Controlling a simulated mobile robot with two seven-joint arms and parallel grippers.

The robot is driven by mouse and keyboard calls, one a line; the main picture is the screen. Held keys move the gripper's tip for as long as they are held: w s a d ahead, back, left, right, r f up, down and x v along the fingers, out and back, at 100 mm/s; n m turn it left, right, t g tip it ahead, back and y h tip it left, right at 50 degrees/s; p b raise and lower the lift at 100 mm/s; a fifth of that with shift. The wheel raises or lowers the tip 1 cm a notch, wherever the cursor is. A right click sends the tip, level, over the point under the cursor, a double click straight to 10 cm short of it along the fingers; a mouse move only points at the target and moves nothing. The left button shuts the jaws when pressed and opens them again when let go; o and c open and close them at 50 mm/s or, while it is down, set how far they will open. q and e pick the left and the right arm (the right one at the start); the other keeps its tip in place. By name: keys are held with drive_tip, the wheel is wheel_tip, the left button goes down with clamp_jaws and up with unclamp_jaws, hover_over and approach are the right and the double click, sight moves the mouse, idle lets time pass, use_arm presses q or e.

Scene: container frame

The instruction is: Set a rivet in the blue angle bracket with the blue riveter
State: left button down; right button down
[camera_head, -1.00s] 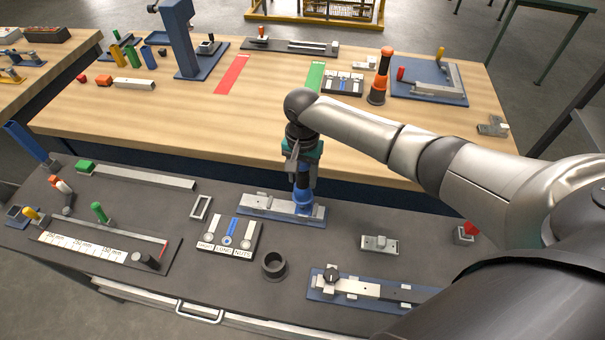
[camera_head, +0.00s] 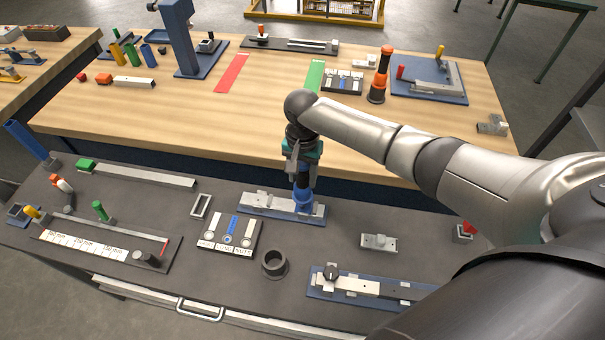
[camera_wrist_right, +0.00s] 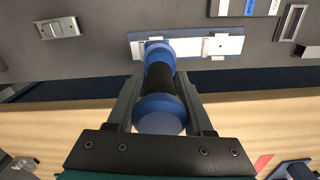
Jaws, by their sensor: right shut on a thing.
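My right gripper (camera_head: 303,168) is shut on the blue riveter (camera_head: 303,199), a blue cylinder with a black middle, and holds it upright. The riveter's lower end is over the right part of a long silver piece (camera_head: 266,205) on a blue base plate (camera_head: 247,211), at the back edge of the dark bench. In the right wrist view the riveter (camera_wrist_right: 160,113) sits between the fingers (camera_wrist_right: 157,86), its far end over the silver strip (camera_wrist_right: 217,46). I cannot tell whether it touches the strip. The rivet and hole are hidden. My left gripper is out of view.
A labelled tray (camera_head: 212,229) with small parts and a dark round cup (camera_head: 274,263) stand in front of the fixture. Another blue-based fixture (camera_head: 316,291) lies front right, and a small metal block (camera_head: 379,243) behind it. A wooden table (camera_head: 250,115) stands behind the bench.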

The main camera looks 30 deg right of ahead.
sight(302, 165)
drive_tip(key=shift+f, duration=0.7)
drive_tip(key=shift+r, duration=0.1)
wheel_tip(302, 165, up, 3)
drive_tip(key=p, duration=0.3)
drive_tip(key=shift+r, duration=2.25)
